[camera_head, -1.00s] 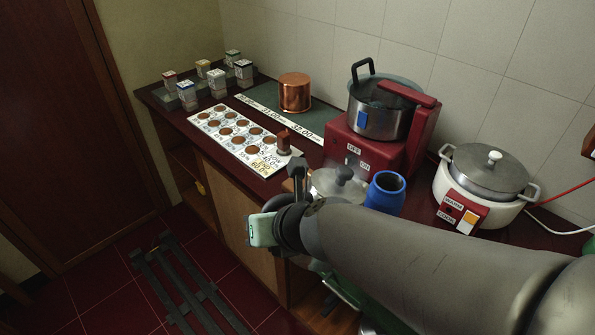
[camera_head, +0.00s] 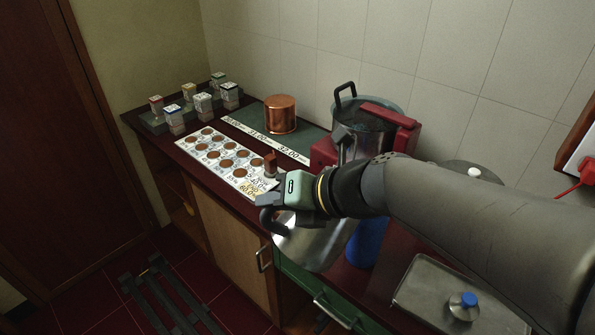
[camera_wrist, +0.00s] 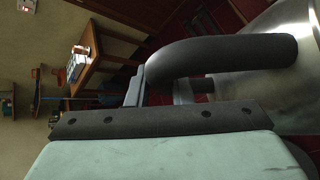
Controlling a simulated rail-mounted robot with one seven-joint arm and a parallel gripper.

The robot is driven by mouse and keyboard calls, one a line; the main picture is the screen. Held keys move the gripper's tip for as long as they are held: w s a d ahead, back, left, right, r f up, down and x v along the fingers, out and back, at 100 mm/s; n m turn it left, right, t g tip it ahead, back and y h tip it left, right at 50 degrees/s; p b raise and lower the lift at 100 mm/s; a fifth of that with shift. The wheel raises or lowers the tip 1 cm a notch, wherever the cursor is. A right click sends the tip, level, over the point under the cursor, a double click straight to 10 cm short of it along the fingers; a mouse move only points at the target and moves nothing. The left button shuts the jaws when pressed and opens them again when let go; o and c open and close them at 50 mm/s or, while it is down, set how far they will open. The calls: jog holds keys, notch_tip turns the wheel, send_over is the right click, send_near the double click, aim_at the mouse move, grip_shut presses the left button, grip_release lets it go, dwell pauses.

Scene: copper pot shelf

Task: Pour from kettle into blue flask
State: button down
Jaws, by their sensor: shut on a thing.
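The kettle (camera_head: 308,245) is a shiny silver vessel with a dark curved handle (camera_head: 272,221), in front of the counter's middle in the head view. My gripper (camera_head: 268,203) is shut on the handle. In the wrist view the handle (camera_wrist: 225,55) runs from my gripper (camera_wrist: 138,92) to the silver body (camera_wrist: 292,85). The kettle's spout and top are hidden, and I cannot tell how far it is tilted. The blue flask (camera_head: 367,245) stands just right of the kettle in the head view. My arm covers its mouth.
A steel pot (camera_head: 365,128) on a red stand (camera_head: 324,152) is behind my arm. A copper pot (camera_head: 281,114), a card of brown discs (camera_head: 225,160) and small boxes (camera_head: 203,105) are farther left. A metal tray (camera_head: 425,290) with a blue-capped item (camera_head: 463,304) is at the right front.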

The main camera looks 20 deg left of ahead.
jog(key=shift+m+g+y, duration=0.4)
jog(key=shift+m+y, duration=0.1)
jog(key=r+p, duration=0.1)
jog(key=r, duration=0.2)
jog(key=w+d+r+p, duration=0.1)
jog(key=r+p, duration=0.1)
jog(key=r, duration=0.1)
jog(key=w+d+r+p, duration=0.1)
jog(key=r, duration=0.2)
jog(key=shift+r+p, duration=0.2)
jog(key=shift+p, duration=0.2)
jog(key=shift+w+d+y, duration=0.1)
jog(key=shift+y, duration=0.2)
jog(key=shift+w+f, duration=0.1)
jog(key=shift+d+r+p, duration=0.15)
jog(key=shift+r+p, duration=0.1)
jog(key=shift+p, duration=0.05)
jog(key=shift+w+d+m+y, duration=0.15)
jog(key=shift+w+m+y, duration=0.1)
jog(key=shift+m+y, duration=0.05)
jog(key=shift+s, duration=0.1)
